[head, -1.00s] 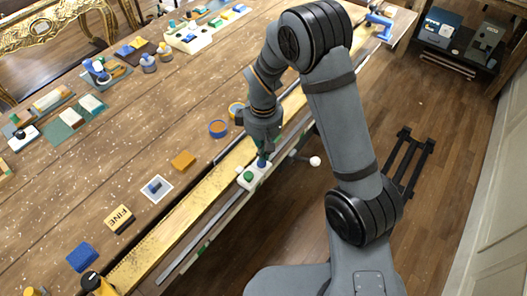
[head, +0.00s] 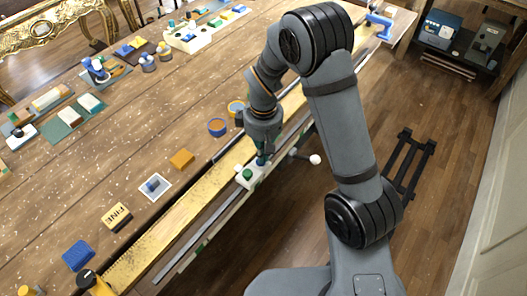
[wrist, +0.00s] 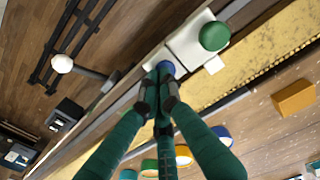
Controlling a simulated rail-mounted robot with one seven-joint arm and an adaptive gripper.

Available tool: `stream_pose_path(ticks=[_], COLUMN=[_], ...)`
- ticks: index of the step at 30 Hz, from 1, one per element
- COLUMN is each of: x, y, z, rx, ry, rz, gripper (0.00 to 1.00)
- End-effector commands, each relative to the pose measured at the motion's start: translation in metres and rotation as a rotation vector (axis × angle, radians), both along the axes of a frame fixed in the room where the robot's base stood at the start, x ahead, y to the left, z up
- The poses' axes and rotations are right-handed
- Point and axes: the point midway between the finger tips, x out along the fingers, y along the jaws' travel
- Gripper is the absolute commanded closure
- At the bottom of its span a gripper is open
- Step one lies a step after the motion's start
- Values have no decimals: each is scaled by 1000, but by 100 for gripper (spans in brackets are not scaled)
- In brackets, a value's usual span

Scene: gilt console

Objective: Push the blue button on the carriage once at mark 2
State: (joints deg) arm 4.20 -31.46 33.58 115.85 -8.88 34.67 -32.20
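The white carriage (head: 257,181) sits on the rail along the front edge of the table. Its green button (head: 246,174) shows clearly, and also in the wrist view (wrist: 214,36). The blue button (wrist: 167,67) is beside it on the carriage, partly covered by my fingertips in the wrist view. My gripper (head: 261,160) points down over the blue button's end of the carriage. Its green fingers (wrist: 157,92) are drawn together with nothing between them. I cannot tell whether the tips touch the button. No number for mark 2 is legible.
A grey rail (head: 190,240) and a gold strip (head: 165,237) run along the table's edge. A white knob on a rod (head: 315,160) sticks out past the rail. An orange block (head: 182,159) and a blue-rimmed round piece (head: 217,127) lie on the table nearby.

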Motion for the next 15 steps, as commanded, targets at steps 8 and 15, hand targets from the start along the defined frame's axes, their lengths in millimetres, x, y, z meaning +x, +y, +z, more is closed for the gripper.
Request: stream_pose_path(ticks=[8, 15], x=[-7, -5], y=[-3, -1], z=[20, 70], rx=[-7, 3], ry=[11, -9], rz=[0, 0], gripper=[100, 100])
